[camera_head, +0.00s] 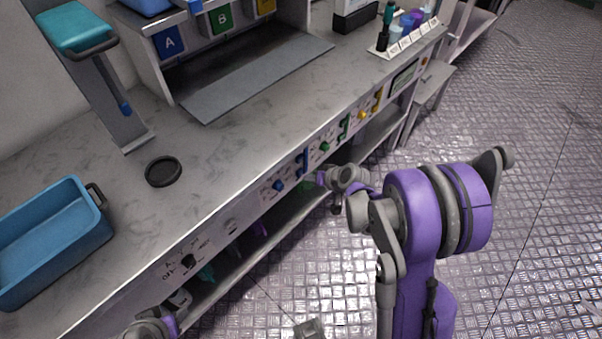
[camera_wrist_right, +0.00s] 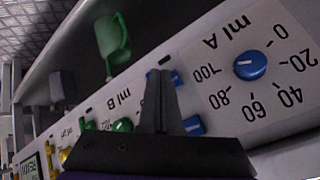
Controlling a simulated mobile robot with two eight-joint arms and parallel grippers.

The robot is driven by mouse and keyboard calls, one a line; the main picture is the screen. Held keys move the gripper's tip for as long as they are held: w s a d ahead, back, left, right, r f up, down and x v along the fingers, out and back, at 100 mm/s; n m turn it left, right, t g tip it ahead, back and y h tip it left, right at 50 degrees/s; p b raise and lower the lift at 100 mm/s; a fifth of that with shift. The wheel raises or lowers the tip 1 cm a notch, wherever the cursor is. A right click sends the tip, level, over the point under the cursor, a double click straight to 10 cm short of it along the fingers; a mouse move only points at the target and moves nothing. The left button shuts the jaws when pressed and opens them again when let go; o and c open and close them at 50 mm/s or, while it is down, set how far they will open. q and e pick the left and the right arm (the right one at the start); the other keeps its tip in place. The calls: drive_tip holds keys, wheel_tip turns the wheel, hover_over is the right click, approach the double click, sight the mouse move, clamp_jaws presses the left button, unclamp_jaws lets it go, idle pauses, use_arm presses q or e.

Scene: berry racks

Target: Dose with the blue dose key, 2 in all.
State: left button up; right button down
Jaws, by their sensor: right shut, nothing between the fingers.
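The blue dose key (camera_head: 302,162) is on the front panel of the counter. In the right wrist view it shows as blue pieces on both sides of my fingers (camera_wrist_right: 193,125), its middle hidden behind them. My right gripper (camera_wrist_right: 160,88) is shut and empty, its tips in front of the key; whether they touch it I cannot tell. Beside the key is the round blue knob (camera_wrist_right: 250,65) on a dial marked "ml A" with numbers from 0 to 100. The knob also shows in the head view (camera_head: 278,185). My left gripper's fingers are not visible.
Green and yellow keys and knobs follow along the panel, with a green key (camera_head: 344,126). On the counter are a blue crate (camera_head: 108,228), a black ring (camera_head: 163,171) and a lettered rack (camera_head: 168,42). A shelf lies below the counter. The patterned floor is open at right.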

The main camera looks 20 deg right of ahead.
drive_tip(key=shift+w, duration=0.1)
idle(0.7)
drive_tip(key=shift+w+a, duration=0.15)
drive_tip(key=shift+w, duration=0.15)
drive_tip(key=shift+w+a, duration=0.2)
drive_tip(key=shift+w, duration=0.25)
idle(0.7)
drive_tip(key=shift+s+d, duration=0.1)
drive_tip(key=shift+s, duration=0.05)
drive_tip(key=shift+s+d, duration=0.25)
drive_tip(key=shift+s, duration=0.45)
drive_tip(key=s, duration=0.1)
drive_tip(key=s+d, duration=0.1)
drive_tip(key=s, duration=0.1)
drive_tip(key=s+d+b, duration=0.1)
drive_tip(key=shift+s, duration=0.3)
drive_tip(key=shift+a+r, duration=0.1)
idle(0.8)
